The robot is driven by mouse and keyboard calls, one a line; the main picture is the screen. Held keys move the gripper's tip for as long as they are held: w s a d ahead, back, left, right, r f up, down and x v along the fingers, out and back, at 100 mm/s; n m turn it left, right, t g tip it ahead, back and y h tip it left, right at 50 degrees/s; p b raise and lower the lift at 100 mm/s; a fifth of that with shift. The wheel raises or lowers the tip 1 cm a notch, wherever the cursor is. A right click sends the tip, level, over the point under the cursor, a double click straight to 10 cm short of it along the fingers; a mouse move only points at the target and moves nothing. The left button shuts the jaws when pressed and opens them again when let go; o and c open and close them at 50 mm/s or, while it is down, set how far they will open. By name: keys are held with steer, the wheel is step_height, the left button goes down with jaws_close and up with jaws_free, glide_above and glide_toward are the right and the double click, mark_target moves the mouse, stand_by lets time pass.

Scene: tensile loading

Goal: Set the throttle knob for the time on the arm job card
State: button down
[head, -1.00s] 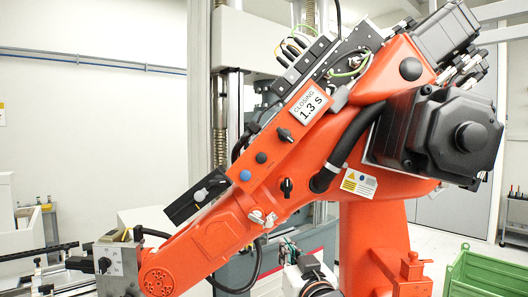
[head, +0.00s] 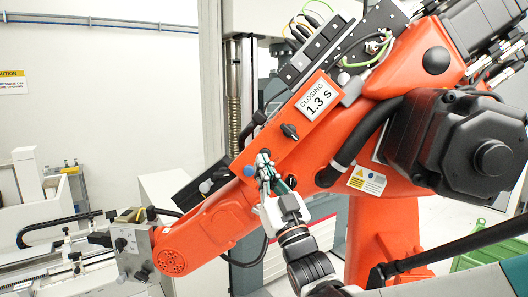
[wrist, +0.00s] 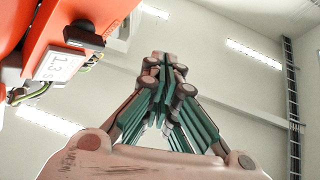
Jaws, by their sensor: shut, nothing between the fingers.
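The job card (head: 318,97) on the orange arm reads "CLOSING 1.3 S"; it also shows in the wrist view (wrist: 58,66). A black knob (head: 289,131) sits just below the card on the orange arm. A grey block (head: 136,250) at the lower left carries dark knobs (head: 120,243). No label shows which knob is the throttle, and the settings are too small to read. My gripper (head: 264,158) is shut and empty, below and left of the card, in front of the orange arm's lower face. It hides part of that face. The wrist view shows its fingertips (wrist: 166,62) together.
A blue button (head: 249,171) lies just left of my gripper. A black hose (head: 365,135) and a large black motor (head: 455,140) stand out at the right. A green crate (head: 470,258) is on the floor. Rails (head: 50,270) run at lower left.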

steer(key=w+d, duration=0.1)
steer(key=w, duration=0.7)
steer(key=shift+w+b, duration=0.3)
steer(key=shift+w, duration=0.1)
steer(key=shift+w, duration=0.1)
stand_by(1.4)
steer(key=shift+w, duration=0.3)
steer(key=shift+w+d+b, duration=0.1)
steer(key=shift+w+b, duration=0.3)
steer(key=shift+w, duration=0.1)
stand_by(2.4)
steer(key=shift+s, duration=0.9)
